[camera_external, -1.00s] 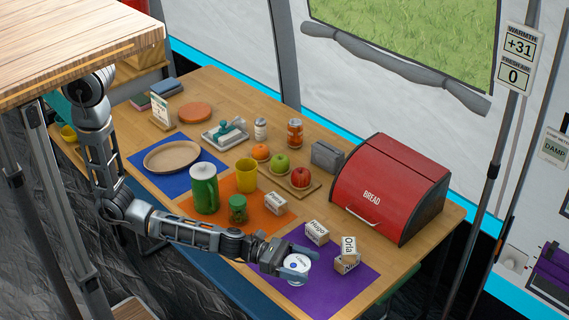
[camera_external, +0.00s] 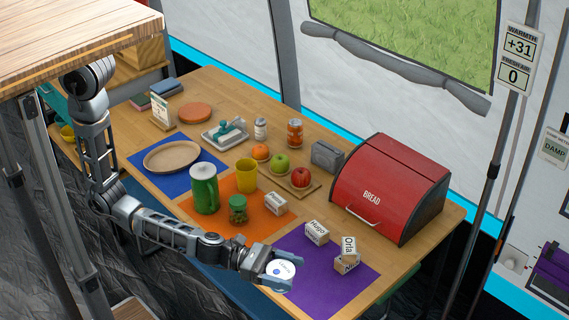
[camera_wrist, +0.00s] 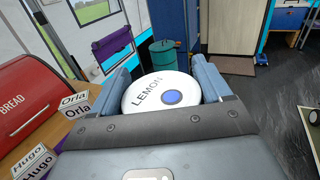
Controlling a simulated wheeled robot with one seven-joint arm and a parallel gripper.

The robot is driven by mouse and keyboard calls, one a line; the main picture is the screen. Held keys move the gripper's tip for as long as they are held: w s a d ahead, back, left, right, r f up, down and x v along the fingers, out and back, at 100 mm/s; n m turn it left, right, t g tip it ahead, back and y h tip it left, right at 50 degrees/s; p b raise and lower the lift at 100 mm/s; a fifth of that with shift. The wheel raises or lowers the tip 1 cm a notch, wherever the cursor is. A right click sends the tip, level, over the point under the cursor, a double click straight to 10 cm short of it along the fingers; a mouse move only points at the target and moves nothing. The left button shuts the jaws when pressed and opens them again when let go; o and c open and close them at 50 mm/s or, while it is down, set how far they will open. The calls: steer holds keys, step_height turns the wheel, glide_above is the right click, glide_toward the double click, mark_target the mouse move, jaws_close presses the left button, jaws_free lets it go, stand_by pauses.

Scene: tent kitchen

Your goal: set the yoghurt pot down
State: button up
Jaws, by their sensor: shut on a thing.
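The yoghurt pot (camera_external: 281,270) has a white lid marked "LEMON" with a blue dot. It also shows in the wrist view (camera_wrist: 160,92), between the two fingers. My gripper (camera_external: 283,273) is shut on it, with the pot upright. In the external view the pot is over or on the left front edge of the purple mat (camera_external: 335,290). I cannot tell whether its base touches anything; its lower part is hidden by my gripper.
Name blocks, Hugo (camera_external: 317,232) and Orla (camera_external: 347,250), stand at the back of the purple mat. A red bread bin (camera_external: 390,185) is behind them. A jar with a green lid (camera_external: 238,210) stands on the orange mat (camera_external: 265,222). The purple mat's front is clear.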

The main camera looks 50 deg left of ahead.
steer(key=w+a+r+n+t+y+p, duration=0.1)
steer(key=w+a+r+n+t+y, duration=0.25)
steer(key=w+a, duration=1.3)
steer(key=w+a+r+n+t+y, duration=0.2)
steer(key=w+a+n+t+y, duration=0.15)
steer(key=w+a, duration=1.25)
steer(key=a+f+n+t+y+b, duration=0.1)
steer(key=a+f+n+t+y, duration=0.15)
steer(key=a, duration=1.45)
steer(key=s+a+f+n+y+b, duration=0.1)
steer(key=s+a+f+y, duration=0.2)
steer(key=s+a, duration=0.2)
steer(key=shift+a+f, duration=0.3)
steer(key=shift+a, duration=0.7)
step_height(320, 180, down, 10)
steer(key=b, duration=0.4)
